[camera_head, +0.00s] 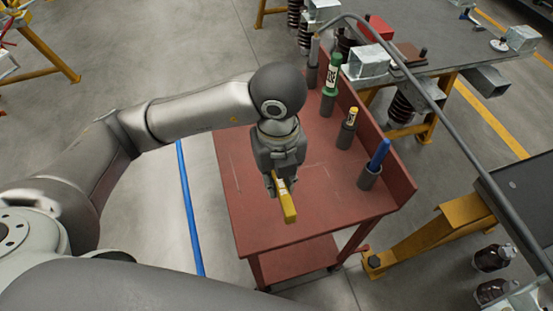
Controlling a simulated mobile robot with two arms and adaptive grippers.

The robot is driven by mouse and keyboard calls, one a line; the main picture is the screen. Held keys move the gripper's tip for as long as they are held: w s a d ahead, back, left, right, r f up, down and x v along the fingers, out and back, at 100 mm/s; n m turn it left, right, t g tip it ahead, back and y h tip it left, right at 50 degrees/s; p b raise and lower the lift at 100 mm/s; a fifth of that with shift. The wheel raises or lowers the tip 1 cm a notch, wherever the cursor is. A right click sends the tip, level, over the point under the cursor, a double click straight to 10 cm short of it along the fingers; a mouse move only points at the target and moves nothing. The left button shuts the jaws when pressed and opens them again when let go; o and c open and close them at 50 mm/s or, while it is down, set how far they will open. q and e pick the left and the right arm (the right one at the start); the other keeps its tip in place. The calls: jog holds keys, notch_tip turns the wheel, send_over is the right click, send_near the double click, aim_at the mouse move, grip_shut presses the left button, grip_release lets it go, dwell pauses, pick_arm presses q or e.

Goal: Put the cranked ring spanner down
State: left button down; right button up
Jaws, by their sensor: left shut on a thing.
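My left gripper (276,185) points down over the red table and is shut on a yellow bar-shaped thing (288,208). The yellow thing has dark marks near its upper end and tilts toward the table's front edge. I cannot make out a ring end or a crank on it, and its upper end is partly hidden by the fingers. I cannot tell whether it touches the red table top (325,200). My right gripper is not in view.
Along the table's right side stand a green tool (329,88), a dark holder with a yellow-topped item (348,128) and a grey holder with a blue item (377,155). A raised red edge (400,172) runs behind them. The table's left and front areas are clear.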

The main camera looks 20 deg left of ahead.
pick_arm(q)
jog(key=w+a+f, duration=0.1)
jog(key=w+f, duration=0.2)
jog(key=w, duration=0.1)
jog(key=w+a+f, duration=0.1)
jog(key=w+f, duration=0.2)
jog(key=w, duration=0.1)
jog(key=w+a+f+p, duration=0.1)
jog(key=w+f, duration=0.1)
jog(key=w, duration=0.2)
jog(key=shift+w+a+f, duration=0.1)
jog(key=shift+a+f, duration=0.25)
jog(key=shift+f, duration=0.05)
jog(key=shift+w+f, duration=0.2)
jog(key=shift+f, duration=0.1)
notch_tip(320, 180, down, 3)
jog(key=shift+a+f+p, duration=0.1)
jog(key=shift+p, duration=0.45)
jog(key=shift+w+f, duration=0.1)
jog(key=shift+f, duration=0.15)
jog(key=c, duration=1.3)
grip_release()
jog(key=shift+c, duration=0.2)
